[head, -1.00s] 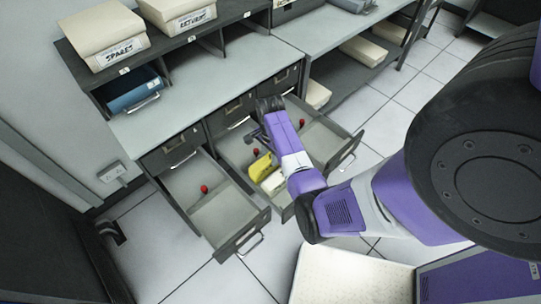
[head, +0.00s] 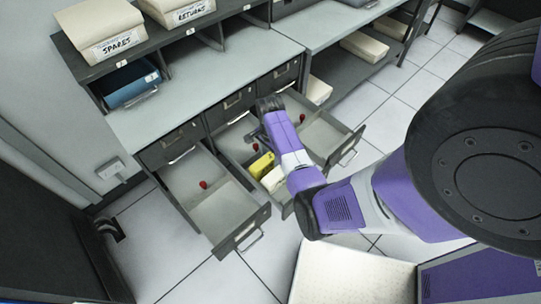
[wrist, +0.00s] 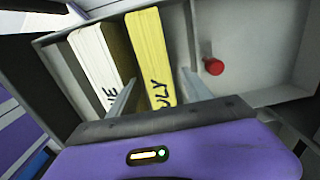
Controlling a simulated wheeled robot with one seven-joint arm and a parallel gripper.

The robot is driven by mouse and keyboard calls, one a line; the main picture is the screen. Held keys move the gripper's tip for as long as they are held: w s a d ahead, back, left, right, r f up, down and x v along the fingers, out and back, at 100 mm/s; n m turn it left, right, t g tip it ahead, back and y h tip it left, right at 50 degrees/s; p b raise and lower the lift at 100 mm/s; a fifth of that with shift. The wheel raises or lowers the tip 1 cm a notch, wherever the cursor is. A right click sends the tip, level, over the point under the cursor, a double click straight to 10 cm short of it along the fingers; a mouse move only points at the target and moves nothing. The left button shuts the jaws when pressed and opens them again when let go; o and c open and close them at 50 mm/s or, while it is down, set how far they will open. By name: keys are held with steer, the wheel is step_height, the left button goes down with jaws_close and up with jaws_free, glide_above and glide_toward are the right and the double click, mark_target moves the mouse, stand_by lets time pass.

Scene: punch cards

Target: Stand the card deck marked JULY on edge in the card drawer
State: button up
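The yellow deck (wrist: 151,55), its visible letters reading "ULY", stands on edge in the middle drawer (head: 233,140), and also shows in the head view (head: 261,166). A white deck (wrist: 94,58), its lettering ending in "E", stands to its left in the wrist view and also shows in the head view (head: 273,179). My gripper (wrist: 159,76) is over the drawer with one finger on each side of the yellow deck. Small gaps show between fingers and deck, so it looks open. The deck's lower edge is hidden.
A red knob (wrist: 213,66) stands in the drawer right of the yellow deck. Open drawers lie to the left (head: 215,205) and right (head: 322,135), each with a red knob. Boxes marked SPARES (head: 100,32) and RETURNS (head: 178,10) sit on the shelf above.

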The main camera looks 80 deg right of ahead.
steer(key=shift+r, duration=3.9)
